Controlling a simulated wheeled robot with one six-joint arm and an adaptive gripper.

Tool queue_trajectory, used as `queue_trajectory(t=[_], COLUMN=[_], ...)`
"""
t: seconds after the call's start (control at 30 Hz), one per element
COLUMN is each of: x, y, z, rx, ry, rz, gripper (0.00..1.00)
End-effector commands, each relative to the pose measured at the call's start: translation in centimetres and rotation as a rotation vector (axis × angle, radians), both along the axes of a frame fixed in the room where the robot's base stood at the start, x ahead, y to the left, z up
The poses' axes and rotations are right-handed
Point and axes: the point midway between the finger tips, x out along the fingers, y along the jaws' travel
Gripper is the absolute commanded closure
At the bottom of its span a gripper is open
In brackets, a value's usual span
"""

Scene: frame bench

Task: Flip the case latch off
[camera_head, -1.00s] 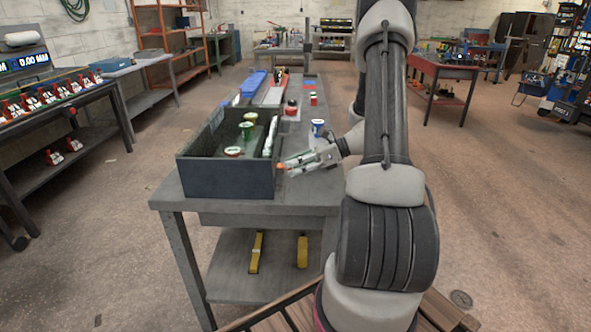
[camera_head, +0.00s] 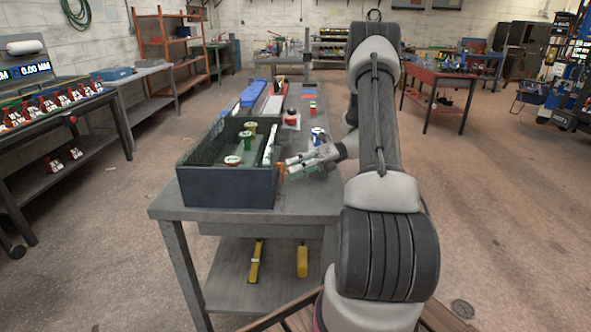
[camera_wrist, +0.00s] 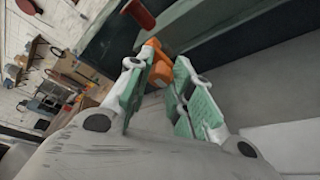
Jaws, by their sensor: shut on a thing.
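The case is an open dark grey box (camera_head: 228,188) on the near end of the bench. Its orange latch (camera_head: 281,172) is at the right side wall, standing roughly upright in the head view. In the wrist view the orange latch (camera_wrist: 156,62) lies between the green-padded fingertips. My gripper (camera_head: 287,165) reaches in from the right and is shut on the latch; it also shows in the wrist view (camera_wrist: 158,75). The fingers hide part of the latch, and its mounting on the case is hard to make out.
Green-and-white and yellow-topped items (camera_head: 246,140) stand inside the case. A blue-and-white can (camera_head: 317,136) stands behind my gripper. A red-and-black item (camera_head: 291,117) and blue trays (camera_head: 252,94) lie farther back.

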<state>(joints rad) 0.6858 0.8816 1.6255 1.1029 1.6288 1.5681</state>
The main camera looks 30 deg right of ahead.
Motion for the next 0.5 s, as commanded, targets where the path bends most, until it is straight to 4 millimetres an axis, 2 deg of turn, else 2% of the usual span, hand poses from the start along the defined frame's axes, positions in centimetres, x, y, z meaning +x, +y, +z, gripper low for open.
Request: queue_trajectory(t=[0.5], x=[0.19], y=[-0.14], z=[-0.02], rx=[0.021], ry=[0.032], rz=[-0.002], gripper=[1.00])
